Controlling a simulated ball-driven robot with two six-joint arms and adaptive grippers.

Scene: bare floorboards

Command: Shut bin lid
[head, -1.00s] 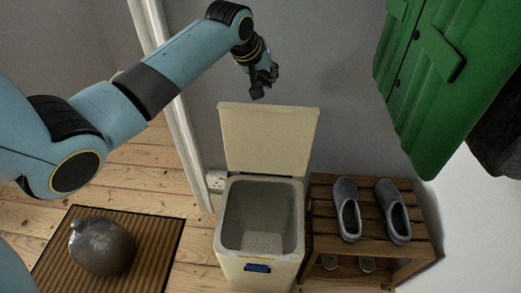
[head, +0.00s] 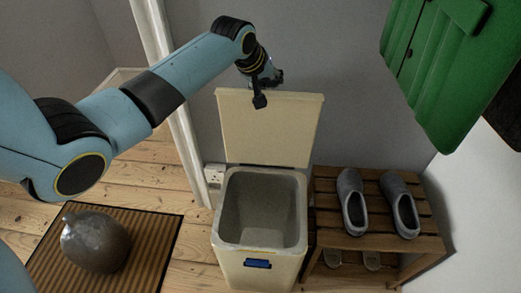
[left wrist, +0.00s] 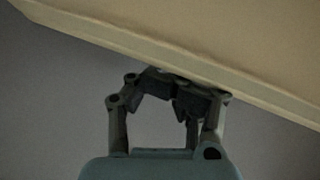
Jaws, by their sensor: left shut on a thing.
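The cream bin (head: 258,272) stands on the floor against the wall, its inside empty. Its lid (head: 268,130) is open, standing up from the back rim near the wall. A blue tab (head: 257,264) is on the bin's front. My left gripper (head: 260,99) is at the lid's upper edge, left of the middle, one dark finger in front of the lid. In the left wrist view, the gripper (left wrist: 180,94) is shut on the edge of the lid (left wrist: 215,45); the exact contact is partly hidden. My right gripper is not in view.
A wooden rack (head: 329,205) with grey shoes (head: 352,202) stands close to the bin's right. A dark round pot (head: 95,242) sits on a striped mat (head: 152,258) at left. A green cabinet (head: 445,70) hangs at upper right.

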